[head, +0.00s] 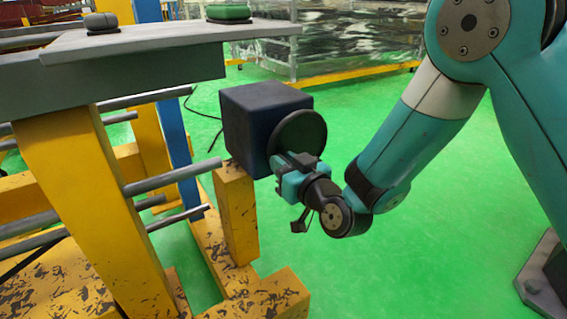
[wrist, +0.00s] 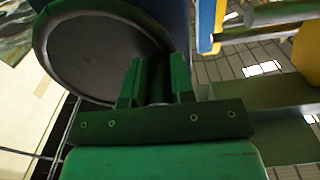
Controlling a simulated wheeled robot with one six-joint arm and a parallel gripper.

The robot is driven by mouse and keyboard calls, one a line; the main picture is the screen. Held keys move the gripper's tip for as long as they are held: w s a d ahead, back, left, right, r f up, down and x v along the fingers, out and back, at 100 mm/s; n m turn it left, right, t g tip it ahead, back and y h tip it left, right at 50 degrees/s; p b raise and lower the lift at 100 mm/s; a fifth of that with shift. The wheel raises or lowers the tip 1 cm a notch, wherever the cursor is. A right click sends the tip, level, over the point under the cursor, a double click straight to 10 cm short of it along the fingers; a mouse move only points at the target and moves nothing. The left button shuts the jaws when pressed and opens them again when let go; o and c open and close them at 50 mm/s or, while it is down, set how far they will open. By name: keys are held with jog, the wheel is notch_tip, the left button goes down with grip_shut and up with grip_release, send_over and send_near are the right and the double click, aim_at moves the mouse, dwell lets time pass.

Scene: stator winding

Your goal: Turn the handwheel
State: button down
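The handwheel (head: 301,135) is a dark round disc with a raised rim, mounted on the right face of a dark blue box (head: 250,112). It also fills the upper left of the wrist view (wrist: 100,52). My gripper (head: 284,163) is at the lower edge of the handwheel in the head view. In the wrist view my two fingers (wrist: 157,75) stand apart with a dark gap between them, right at the wheel's rim. Part of the rim is hidden behind the fingers, and I cannot tell whether they touch it.
The box sits on a yellow post (head: 236,210) of a worn yellow frame. Grey metal bars (head: 172,178) stick out left of the box, below a grey tabletop (head: 150,38). Green floor (head: 420,230) is open to the right. A fenced area (head: 335,45) stands behind.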

jog(key=shift+d+f+n+b, duration=0.1)
jog(key=shift+f+n+b, duration=0.9)
jog(key=shift+b, duration=1.1)
jog(key=n+b, duration=0.1)
jog(key=b, duration=0.2)
jog(key=n+b, duration=0.1)
jog(key=shift+w+d+f+n, duration=0.2)
jog(key=shift+d+f+n, duration=0.05)
jog(key=shift+n, duration=0.05)
jog(key=c, duration=1)
grip_release()
jog(key=shift+o, duration=0.2)
jog(key=shift+d, duration=0.1)
